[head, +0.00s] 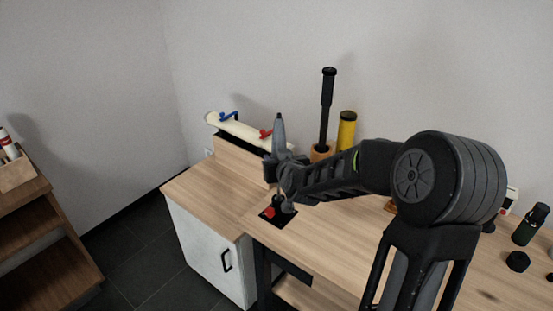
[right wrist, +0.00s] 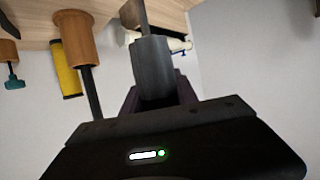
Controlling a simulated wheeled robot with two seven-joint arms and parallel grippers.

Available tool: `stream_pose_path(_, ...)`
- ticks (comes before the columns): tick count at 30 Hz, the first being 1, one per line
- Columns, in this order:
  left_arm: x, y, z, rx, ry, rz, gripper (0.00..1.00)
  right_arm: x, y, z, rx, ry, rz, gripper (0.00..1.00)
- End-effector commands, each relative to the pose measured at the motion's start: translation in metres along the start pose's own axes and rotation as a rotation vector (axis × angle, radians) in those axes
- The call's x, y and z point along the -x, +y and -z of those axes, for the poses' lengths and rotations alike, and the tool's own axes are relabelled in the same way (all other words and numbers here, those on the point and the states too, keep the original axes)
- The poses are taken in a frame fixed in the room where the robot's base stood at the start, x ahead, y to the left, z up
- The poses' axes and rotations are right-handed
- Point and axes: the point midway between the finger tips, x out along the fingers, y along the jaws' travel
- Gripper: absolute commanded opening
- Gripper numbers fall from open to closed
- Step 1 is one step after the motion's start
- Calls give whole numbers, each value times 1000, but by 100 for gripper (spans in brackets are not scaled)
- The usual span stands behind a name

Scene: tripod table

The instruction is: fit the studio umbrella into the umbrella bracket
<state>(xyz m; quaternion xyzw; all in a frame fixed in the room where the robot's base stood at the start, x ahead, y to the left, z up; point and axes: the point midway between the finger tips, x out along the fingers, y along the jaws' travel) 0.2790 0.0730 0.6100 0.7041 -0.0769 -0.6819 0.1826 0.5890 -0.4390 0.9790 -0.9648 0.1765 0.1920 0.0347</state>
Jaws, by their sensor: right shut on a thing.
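The studio umbrella (head: 279,132) is folded, dark grey and roughly upright in the head view. My right gripper (head: 283,172) is shut around it, above the left part of the table. In the right wrist view the grey umbrella (right wrist: 152,70) sits between the jaws, and its thin shaft (right wrist: 143,15) runs on toward the table. The umbrella bracket (head: 270,212), with a red knob on a dark base, is on the table just below the gripper. The arm and gripper partly cover this area; I cannot tell whether the shaft's lower end is in the bracket. My left gripper is out of view.
Behind the gripper stand a wooden holder (head: 320,153) with a tall black rod (head: 327,105) and a yellow cylinder (head: 346,131). A cream roll (head: 236,128) with blue and red clamps lies at the back left. The front-left tabletop (head: 215,205) is clear.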

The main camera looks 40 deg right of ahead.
Motion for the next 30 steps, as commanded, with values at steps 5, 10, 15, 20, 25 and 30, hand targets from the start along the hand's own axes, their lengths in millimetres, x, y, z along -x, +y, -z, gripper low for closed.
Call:
stream_pose_path(5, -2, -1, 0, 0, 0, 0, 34, -1, 0, -1, 0, 1, 0, 41)
stream_pose_path(10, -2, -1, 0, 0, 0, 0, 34, -1, 0, -1, 0, 1, 0, 55)
stream_pose_path(15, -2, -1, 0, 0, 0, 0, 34, -1, 0, -2, 0, 0, 0, 61)
stream_pose_path(20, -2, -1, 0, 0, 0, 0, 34, 0, 0, -2, 0, -1, 0, 61)
stream_pose_path(25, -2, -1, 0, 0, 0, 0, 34, 10, 0, -1, -2, 1, 0, 61)
stream_pose_path(30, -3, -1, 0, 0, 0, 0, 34, 35, 0, -1, -1, 2, 1, 61)
